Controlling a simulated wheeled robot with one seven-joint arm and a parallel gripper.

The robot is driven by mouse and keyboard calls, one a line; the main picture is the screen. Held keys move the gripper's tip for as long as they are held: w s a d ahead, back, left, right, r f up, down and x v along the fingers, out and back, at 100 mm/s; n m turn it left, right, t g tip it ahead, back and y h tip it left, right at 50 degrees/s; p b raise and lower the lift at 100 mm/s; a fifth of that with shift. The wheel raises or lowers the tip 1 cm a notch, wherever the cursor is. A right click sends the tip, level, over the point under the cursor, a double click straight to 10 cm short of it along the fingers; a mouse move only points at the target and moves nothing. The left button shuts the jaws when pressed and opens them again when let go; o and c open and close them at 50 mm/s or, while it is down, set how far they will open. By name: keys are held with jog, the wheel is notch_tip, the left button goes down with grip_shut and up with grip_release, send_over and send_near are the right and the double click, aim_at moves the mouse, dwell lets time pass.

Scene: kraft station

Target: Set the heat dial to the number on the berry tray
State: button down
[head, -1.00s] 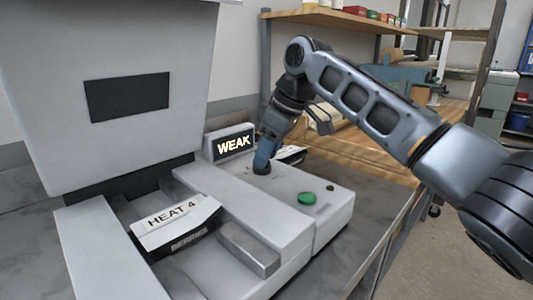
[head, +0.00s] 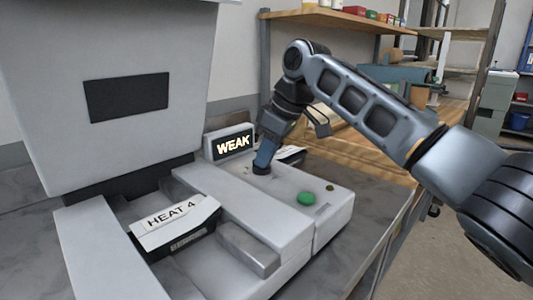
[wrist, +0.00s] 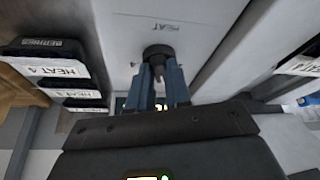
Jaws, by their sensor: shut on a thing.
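The berry tray (head: 174,222) sits in the machine's slot in the head view, with a white label reading HEAT 4. Its dark front lettering is blurred now. The dark round heat dial (head: 262,172) is on the machine's grey deck, mostly hidden under my gripper (head: 262,160). In the wrist view, my gripper (wrist: 159,72) points at the dial (wrist: 157,52), and its two fingers are shut on it. The word HEAT is printed on the deck beside the dial. The dial's pointer and numbers cannot be read. The display (head: 233,145) reads WEAK.
More labelled trays (wrist: 62,68) stand at the left in the wrist view. A wooden table (head: 355,155) and shelves are behind the machine.

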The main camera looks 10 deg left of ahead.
jog(key=shift+s+r+p, duration=0.1)
jog(key=shift+p, duration=0.35)
jog(key=m+p, duration=0.2)
jog(key=m+t+p, duration=0.1)
jog(key=p, duration=0.2)
jog(key=shift+s+a+r+m+h, duration=0.2)
jog(key=shift+m+h, duration=0.2)
jog(key=m+t+h+p, duration=0.1)
jog(key=m+p, duration=0.2)
jog(key=p, duration=0.1)
jog(key=shift+s+a+m+p, duration=0.1)
jog(key=shift+s+m+p, duration=0.05)
jog(key=shift+m+p, duration=0.25)
jog(key=m+p, duration=0.1)
jog(key=m+h+p, duration=0.1)
jog(key=m, duration=0.1)
jog(key=m+t+p, duration=0.1)
jog(key=p, duration=0.1)
jog(key=shift+a+f+h, duration=0.1)
jog(key=shift+a+h, duration=0.15)
jog(key=shift+h, duration=0.05)
jog(key=shift+a+f+m+h+p, duration=0.1)
jog(key=shift+m+h+p, duration=0.35)
jog(key=shift+m, duration=0.6)
jog(key=shift+a+f+m+h+p, duration=0.1)
jog(key=shift+m+h+p, duration=0.35)
jog(key=shift+m, duration=0.6)
jog(key=shift+d, duration=0.1)
